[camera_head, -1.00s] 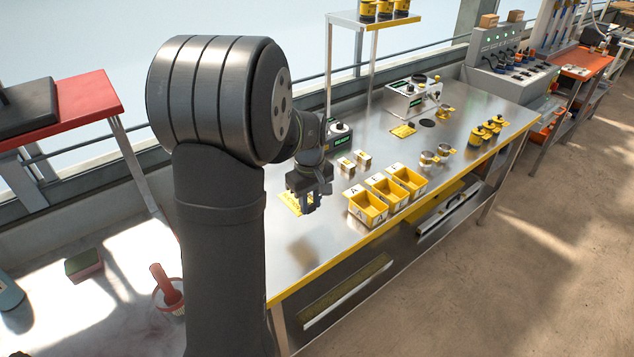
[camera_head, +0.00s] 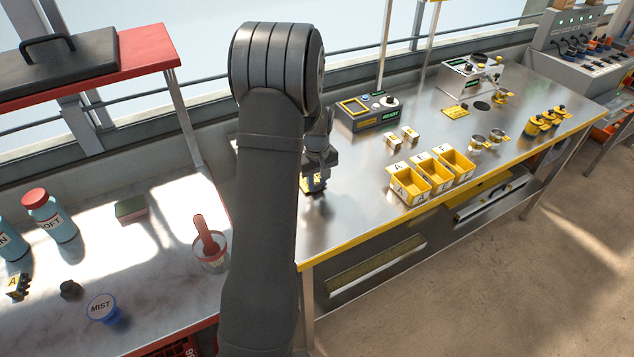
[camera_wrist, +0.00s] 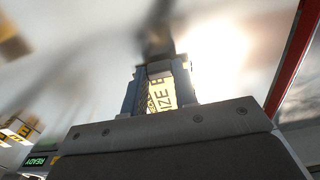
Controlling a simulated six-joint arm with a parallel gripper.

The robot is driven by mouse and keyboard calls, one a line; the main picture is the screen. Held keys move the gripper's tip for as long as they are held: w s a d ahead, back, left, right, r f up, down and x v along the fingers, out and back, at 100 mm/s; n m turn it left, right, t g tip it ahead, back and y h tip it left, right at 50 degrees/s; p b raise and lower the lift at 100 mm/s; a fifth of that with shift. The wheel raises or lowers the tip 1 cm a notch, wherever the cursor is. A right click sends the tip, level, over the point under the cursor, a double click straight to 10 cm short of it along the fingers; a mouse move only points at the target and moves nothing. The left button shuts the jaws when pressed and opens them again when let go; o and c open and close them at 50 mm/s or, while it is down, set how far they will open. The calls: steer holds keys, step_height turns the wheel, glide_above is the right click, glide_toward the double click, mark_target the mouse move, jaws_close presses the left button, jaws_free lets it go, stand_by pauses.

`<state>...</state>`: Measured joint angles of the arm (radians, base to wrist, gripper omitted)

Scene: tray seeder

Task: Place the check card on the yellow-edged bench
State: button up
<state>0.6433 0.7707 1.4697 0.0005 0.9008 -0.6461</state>
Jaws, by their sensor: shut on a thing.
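My gripper (camera_head: 316,182) is over the left end of the yellow-edged bench (camera_head: 350,222), partly hidden behind my own arm. In the wrist view, my gripper (camera_wrist: 160,78) is shut on the check card (camera_wrist: 160,94), a pale yellow piece with dark lettering that partly reads "IZE B". Only a small yellowish part of the card shows in the head view. The gripper appears a little above the metal top, with a dark shadow or reflection below it; the exact gap cannot be told.
Three yellow bins (camera_head: 432,172) stand to the right of the gripper near the front edge. A device reading READY (camera_head: 372,110) and two small blocks (camera_head: 401,136) are behind. A side table at left holds bottles (camera_head: 48,217) and a red-handled tool in a cup (camera_head: 208,245).

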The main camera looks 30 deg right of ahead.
steer(key=shift+f, duration=0.25)
steer(key=shift+f, duration=0.1)
steer(key=o, duration=1)
step_height(320, 180, up, 12)
steer(key=shift+r, duration=0.1)
steer(key=shift+f, duration=4.25)
steer(key=shift+f, duration=0.1)
